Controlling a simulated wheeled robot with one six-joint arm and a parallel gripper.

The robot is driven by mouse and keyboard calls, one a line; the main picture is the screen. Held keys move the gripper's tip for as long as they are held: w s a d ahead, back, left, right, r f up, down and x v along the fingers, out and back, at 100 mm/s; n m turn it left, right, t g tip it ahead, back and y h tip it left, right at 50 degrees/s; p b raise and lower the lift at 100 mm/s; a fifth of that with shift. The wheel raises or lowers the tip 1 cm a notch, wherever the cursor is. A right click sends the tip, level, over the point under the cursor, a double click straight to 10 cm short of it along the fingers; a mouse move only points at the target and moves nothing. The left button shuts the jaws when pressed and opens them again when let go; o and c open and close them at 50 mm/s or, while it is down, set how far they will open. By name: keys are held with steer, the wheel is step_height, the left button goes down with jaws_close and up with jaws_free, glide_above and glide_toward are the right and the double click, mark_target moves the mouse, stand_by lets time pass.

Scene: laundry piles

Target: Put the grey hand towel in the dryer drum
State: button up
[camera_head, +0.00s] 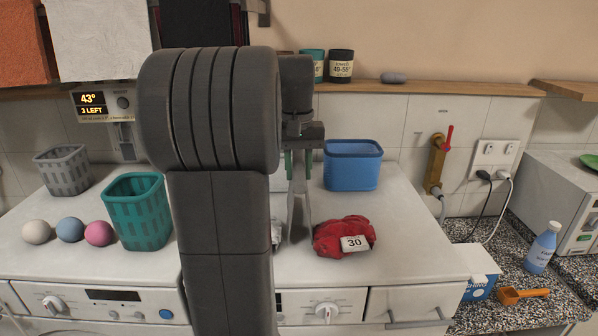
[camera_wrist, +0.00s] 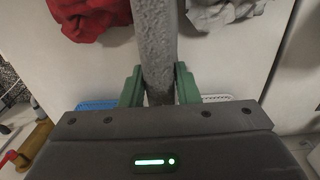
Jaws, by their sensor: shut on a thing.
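My gripper (camera_head: 299,166) is above the white machine top, between my dark arm and the blue basket. In the wrist view its green fingers (camera_wrist: 159,88) are shut on a grey, rough-textured cloth, which appears to be the grey hand towel (camera_wrist: 158,45). The towel (camera_head: 299,212) hangs down in a narrow strip from the fingers, beside the red cloth. I cannot tell whether its lower end touches the surface. The dryer drum is not visible; only the upper fronts of the machines show at the bottom.
A red cloth pile (camera_head: 343,238) tagged 30 and a light grey pile (camera_wrist: 225,12) lie below. Around them are the blue basket (camera_head: 352,168), a teal basket (camera_head: 136,212), a grey basket (camera_head: 65,171) and three balls (camera_head: 70,229). My arm hides the middle.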

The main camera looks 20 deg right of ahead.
steer(key=shift+f, duration=0.55)
steer(key=o, duration=1.1)
steer(key=shift+f, duration=0.1)
